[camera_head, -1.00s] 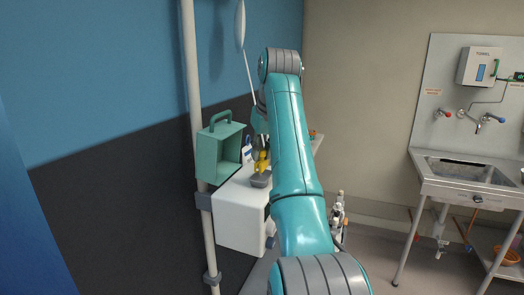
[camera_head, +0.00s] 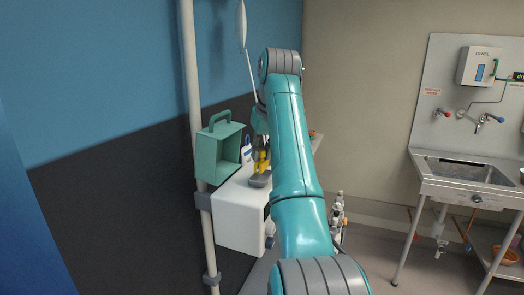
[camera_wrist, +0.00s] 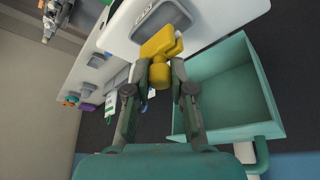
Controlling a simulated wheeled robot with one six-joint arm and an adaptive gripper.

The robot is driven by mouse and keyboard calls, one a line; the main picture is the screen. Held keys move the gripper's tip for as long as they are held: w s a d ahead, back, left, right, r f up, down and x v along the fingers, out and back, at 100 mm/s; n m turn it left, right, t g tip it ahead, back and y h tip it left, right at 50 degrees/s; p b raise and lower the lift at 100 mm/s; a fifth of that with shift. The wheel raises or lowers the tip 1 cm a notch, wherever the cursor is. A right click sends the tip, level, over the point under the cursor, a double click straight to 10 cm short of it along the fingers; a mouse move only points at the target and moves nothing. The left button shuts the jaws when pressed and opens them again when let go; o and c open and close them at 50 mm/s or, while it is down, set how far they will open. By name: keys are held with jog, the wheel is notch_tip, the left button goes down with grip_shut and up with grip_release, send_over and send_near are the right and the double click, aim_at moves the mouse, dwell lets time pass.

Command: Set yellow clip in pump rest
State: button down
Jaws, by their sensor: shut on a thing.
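The yellow clip (camera_wrist: 160,48) is between the fingertips of my gripper (camera_wrist: 161,72) in the wrist view. My gripper is shut on its rounded end, and its flat, blocky end points away from me. The clip also shows in the head view (camera_head: 262,161), just above a grey rest (camera_head: 259,181) on top of a white unit (camera_head: 240,217). In the wrist view the grey rest (camera_wrist: 158,17) lies just beyond the clip, with small lettering on it. The clip partly covers its near edge. I cannot tell whether they touch.
An open teal box with a handle (camera_head: 219,152) stands at the left of the rest, close to my gripper. Small coloured items (camera_wrist: 80,102) lie farther along the white surface. A sink (camera_head: 468,172) stands far right.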

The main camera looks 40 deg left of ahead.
jog(key=shift+f, duration=1.5)
dwell(2.2)
jog(key=c, duration=0.9)
grip_release()
jog(key=o, duration=0.5)
jog(key=shift+c, duration=0.2)
jog(key=shift+r, duration=0.1)
